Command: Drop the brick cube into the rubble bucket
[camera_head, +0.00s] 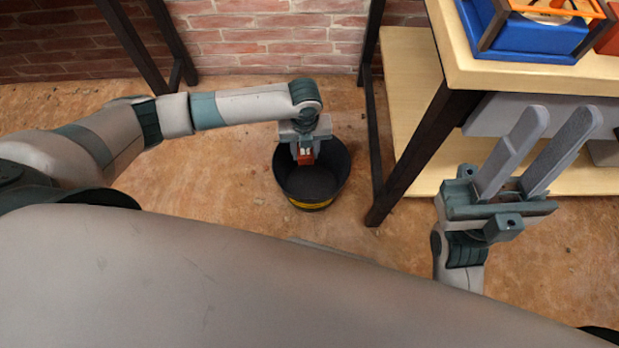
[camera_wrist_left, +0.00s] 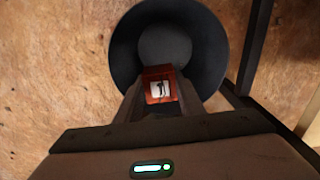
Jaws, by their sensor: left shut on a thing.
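The brick cube (camera_head: 306,158) is small and red-brown and hangs over the opening of the rubble bucket (camera_head: 330,190). My left gripper (camera_head: 305,152) is shut on it, pointing down. In the left wrist view the cube (camera_wrist_left: 160,88) shows a white face with a dark mark, held between the fingertips (camera_wrist_left: 158,98). The black bucket (camera_wrist_left: 208,50) lies beyond it and its visible floor is bare. The bucket stands on the floor with a yellow band low on its side. My right gripper (camera_head: 535,150) is open and empty at the right.
A wooden workbench (camera_head: 490,72) with dark legs and a lower shelf (camera_head: 410,100) stands right of the bucket. One dark leg (camera_head: 405,165) is close to the bucket. A blue bin (camera_head: 530,38) sits on top. A brick wall (camera_head: 265,40) is behind.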

